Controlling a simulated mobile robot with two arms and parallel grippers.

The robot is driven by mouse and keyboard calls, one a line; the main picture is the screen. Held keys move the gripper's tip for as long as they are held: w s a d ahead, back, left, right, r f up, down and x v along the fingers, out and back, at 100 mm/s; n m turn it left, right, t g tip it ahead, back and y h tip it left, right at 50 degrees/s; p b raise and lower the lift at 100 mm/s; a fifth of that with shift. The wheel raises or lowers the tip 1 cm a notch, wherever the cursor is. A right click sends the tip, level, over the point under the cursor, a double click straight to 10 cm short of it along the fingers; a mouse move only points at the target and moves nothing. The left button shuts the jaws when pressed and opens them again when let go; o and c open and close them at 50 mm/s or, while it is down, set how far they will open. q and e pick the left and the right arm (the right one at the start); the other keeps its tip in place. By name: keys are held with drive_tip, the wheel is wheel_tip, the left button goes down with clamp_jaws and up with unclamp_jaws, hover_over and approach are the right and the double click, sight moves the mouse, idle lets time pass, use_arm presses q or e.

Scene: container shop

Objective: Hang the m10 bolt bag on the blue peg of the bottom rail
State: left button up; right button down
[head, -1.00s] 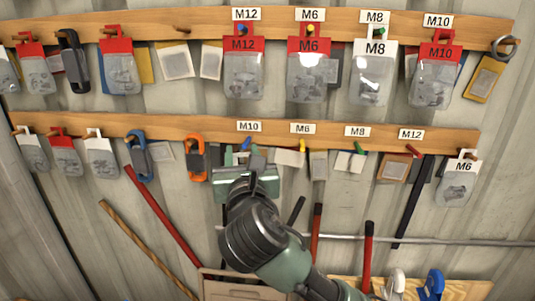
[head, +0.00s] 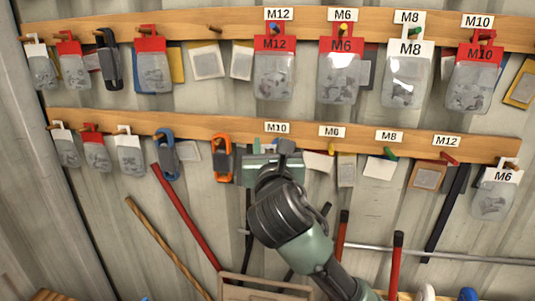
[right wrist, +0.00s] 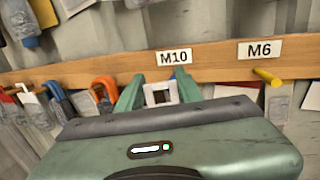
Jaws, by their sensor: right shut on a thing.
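My right gripper (head: 272,150) is raised in front of the bottom rail (head: 370,146), just below its M10 label (head: 278,128). In the right wrist view its two green fingers (right wrist: 160,92) are shut on a white hanger tab (right wrist: 160,87) with an opening in it. The bag body and any print on it are hidden behind the gripper. A red-headed bag marked M10 (head: 476,75) hangs on the top rail at the right. My left gripper is not in view.
On the bottom rail, a yellow peg (right wrist: 267,77), a green peg (head: 390,153) and a red peg (head: 449,158) stick out to the right of my gripper. An orange carabiner (head: 221,158) hangs close to its left. Flat cards hang behind the pegs. Long-handled tools lean below.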

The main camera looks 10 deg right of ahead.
sight(273, 132)
drive_tip(key=shift+w+d+f+b, duration=0.1)
drive_tip(key=shift+w+d+b, duration=0.15)
drive_tip(key=shift+w, duration=0.3)
drive_tip(key=shift+w+d+f+b, duration=0.1)
drive_tip(key=shift+w+b, duration=0.25)
drive_tip(key=shift+w, duration=0.15)
drive_tip(key=shift+w+d+b, duration=0.25)
drive_tip(key=shift+w+d, duration=0.05)
drive_tip(key=shift+w, duration=0.25)
drive_tip(key=shift+w+d+b, duration=0.25)
drive_tip(key=shift+w, duration=0.3)
drive_tip(key=shift+w+r, duration=0.1)
drive_tip(key=shift+w, duration=0.15)
drive_tip(key=shift+w+d+f+p, duration=0.2)
drive_tip(key=shift+w+p, duration=0.2)
drive_tip(key=shift+p, duration=0.15)
drive_tip(key=shift+d+p, duration=0.1)
drive_tip(key=shift+p, duration=0.25)
drive_tip(key=shift+w+f, duration=0.1)
